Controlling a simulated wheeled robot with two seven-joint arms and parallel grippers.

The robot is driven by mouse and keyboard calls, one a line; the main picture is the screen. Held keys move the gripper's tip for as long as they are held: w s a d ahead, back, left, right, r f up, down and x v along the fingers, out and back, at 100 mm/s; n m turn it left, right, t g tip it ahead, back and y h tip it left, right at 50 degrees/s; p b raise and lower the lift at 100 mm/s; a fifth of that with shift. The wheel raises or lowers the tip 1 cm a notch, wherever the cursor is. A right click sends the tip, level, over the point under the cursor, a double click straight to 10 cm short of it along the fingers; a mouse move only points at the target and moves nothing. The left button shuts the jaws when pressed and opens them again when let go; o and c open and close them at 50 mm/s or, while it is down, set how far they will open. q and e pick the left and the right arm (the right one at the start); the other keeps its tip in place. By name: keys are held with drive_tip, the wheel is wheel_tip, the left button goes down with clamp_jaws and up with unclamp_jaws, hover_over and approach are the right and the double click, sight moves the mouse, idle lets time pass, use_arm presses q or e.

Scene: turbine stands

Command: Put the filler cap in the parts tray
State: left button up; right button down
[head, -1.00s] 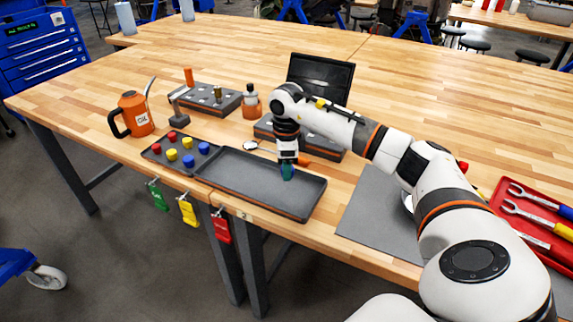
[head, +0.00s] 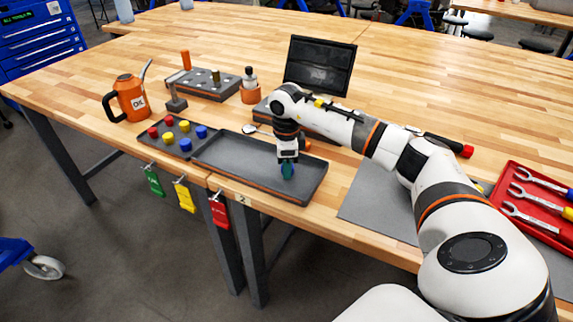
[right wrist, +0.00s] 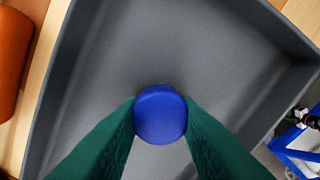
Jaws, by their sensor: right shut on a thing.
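The filler cap, a blue rounded piece (right wrist: 160,114), is held between the green fingertips of my right gripper (right wrist: 160,125). In the head view my right gripper (head: 287,170) points straight down inside the outline of the dark grey parts tray (head: 225,160), in its right half. The tray's grey floor and walls (right wrist: 75,60) surround the cap in the right wrist view. I cannot tell whether the cap touches the tray floor. The fingers mostly hide the cap in the head view. My left gripper is out of view.
A smaller tray with red, yellow and blue caps (head: 170,133) adjoins on the left. An orange oil can (head: 130,98) stands behind it. A black open case (head: 320,65) is behind my right arm. A red tray of wrenches (head: 535,198) lies at the right.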

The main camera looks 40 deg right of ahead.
drive_tip(key=shift+f, duration=0.2)
drive_tip(key=c, duration=0.9)
unclamp_jaws()
drive_tip(key=shift+o, duration=0.2)
drive_tip(key=shift+r+p, duration=2.35)
drive_tip(key=shift+r, duration=1.15)
